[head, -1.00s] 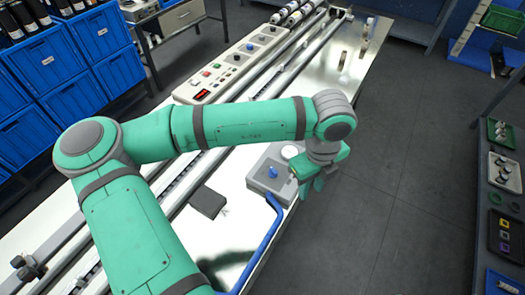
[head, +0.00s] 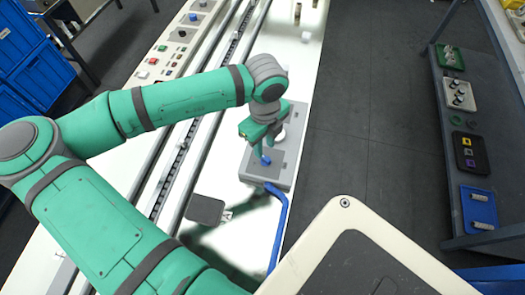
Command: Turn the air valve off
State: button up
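The air valve unit (head: 289,168) is a grey box on the light bench top, with a blue knob (head: 265,160) on its upper face. A blue hose (head: 278,232) runs from its near edge. My gripper (head: 262,149) points down just above the box, close to the knob on its far side. Its green fingers look apart, with nothing visible held between them. Whether a finger touches the knob cannot be told. A white round part of the unit (head: 281,137) is partly hidden behind the gripper.
A dark flat plate (head: 206,209) lies on the bench left of the hose. Long rails (head: 207,142) and a control panel with buttons (head: 164,50) lie to the left. A dark shelf with trays (head: 447,130) stands at right, across open floor (head: 370,130).

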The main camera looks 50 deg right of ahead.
aim_at(264, 157)
jog(key=shift+f, duration=2.7)
jog(key=shift+c, duration=0.2)
grip_shut()
